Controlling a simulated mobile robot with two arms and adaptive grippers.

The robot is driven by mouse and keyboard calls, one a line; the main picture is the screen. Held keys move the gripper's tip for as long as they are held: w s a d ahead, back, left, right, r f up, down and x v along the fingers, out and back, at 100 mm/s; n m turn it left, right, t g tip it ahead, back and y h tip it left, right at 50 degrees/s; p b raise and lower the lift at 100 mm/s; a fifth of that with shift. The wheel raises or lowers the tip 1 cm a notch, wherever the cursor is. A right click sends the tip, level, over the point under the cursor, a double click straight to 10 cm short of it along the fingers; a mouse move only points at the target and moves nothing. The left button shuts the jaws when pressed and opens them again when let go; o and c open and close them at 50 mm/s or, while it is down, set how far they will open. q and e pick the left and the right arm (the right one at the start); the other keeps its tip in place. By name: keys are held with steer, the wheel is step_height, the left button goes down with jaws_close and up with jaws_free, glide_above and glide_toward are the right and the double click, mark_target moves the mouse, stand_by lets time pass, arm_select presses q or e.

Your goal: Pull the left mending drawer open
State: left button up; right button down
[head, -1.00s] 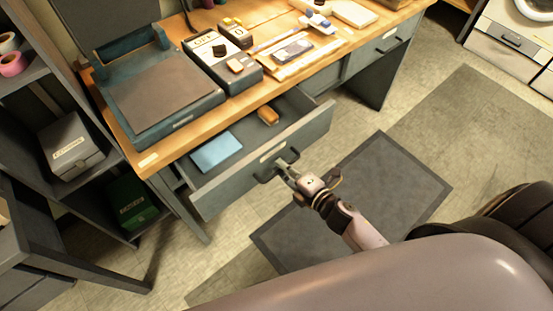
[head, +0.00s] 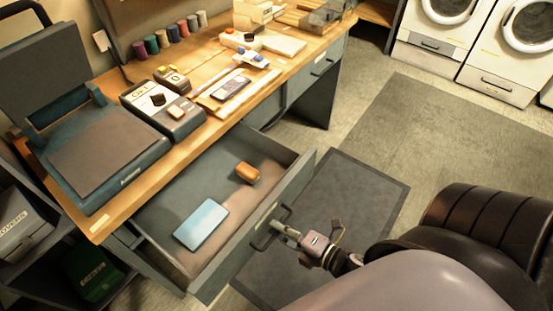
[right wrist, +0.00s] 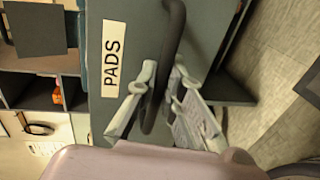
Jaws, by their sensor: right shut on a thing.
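The left mending drawer (head: 240,240) stands well out from the wooden-topped desk (head: 105,222). Inside it lie a light blue flat packet (head: 201,224) and a small orange-brown block (head: 247,173). My right gripper (head: 284,227) is at the drawer front and shut on its dark bar handle (head: 264,234). In the right wrist view the gripper fingers (right wrist: 160,95) sit on both sides of the handle (right wrist: 172,50), beside a white label reading PADS (right wrist: 115,58). My left gripper is not in view.
A heat press (head: 110,155), a control box (head: 160,105) and several thread spools (head: 168,38) stand on the desk. A dark mat (head: 340,200) lies on the floor by the drawer. Washing machines (head: 500,50) stand at the back right. A green box (head: 90,275) sits on a low shelf.

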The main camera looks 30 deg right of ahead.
steer(key=c, duration=1.8)
jaws_free()
steer(key=shift+o, duration=0.6)
steer(key=shift+s, duration=0.15)
steer(key=v, duration=1.1)
steer(key=shift+s+d, duration=0.2)
steer(key=shift+s, duration=0.15)
